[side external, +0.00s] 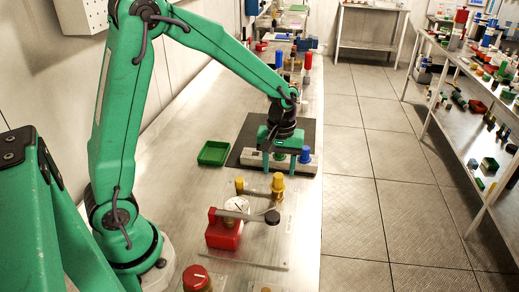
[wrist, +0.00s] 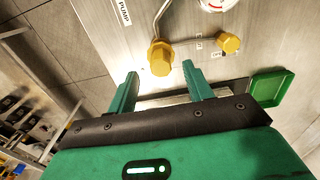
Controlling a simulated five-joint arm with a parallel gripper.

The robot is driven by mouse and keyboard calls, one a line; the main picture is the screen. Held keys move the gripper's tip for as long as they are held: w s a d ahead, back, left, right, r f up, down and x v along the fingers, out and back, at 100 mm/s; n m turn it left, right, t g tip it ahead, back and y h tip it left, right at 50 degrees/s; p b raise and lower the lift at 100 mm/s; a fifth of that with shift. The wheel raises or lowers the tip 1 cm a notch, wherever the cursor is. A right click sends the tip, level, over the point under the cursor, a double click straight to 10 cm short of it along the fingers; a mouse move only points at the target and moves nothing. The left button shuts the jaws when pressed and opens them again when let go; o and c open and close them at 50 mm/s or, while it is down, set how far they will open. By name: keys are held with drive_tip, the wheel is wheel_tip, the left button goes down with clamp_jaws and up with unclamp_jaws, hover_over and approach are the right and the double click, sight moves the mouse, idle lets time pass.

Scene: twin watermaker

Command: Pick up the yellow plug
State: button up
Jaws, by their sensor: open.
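The yellow plug (side external: 278,185) stands upright on the metal plate in the side view, just in front of my gripper (side external: 284,168). In the wrist view the yellow plug (wrist: 161,58) has a hexagonal head. It appears just beyond the tips of my gripper (wrist: 160,73), roughly centred between them. My gripper is open and empty, its fingers pointing down and apart. I cannot tell the exact height of the fingertips over the plate. A smaller yellow knob (wrist: 228,42) sits to the right of the plug in the wrist view.
A red block with a gauge (side external: 224,233) stands in front on the same plate. A green tray (side external: 214,153) lies left of my gripper. A white strip (side external: 251,156) with coloured fittings lies behind my fingers on a dark mat (side external: 243,133). The bench edge is close on the right.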

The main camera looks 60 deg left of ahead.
sight(278, 175)
drive_tip(key=shift+a+f, duration=0.1)
drive_tip(key=shift+f, duration=1.85)
drive_tip(key=shift+c, duration=0.4)
clamp_jaws()
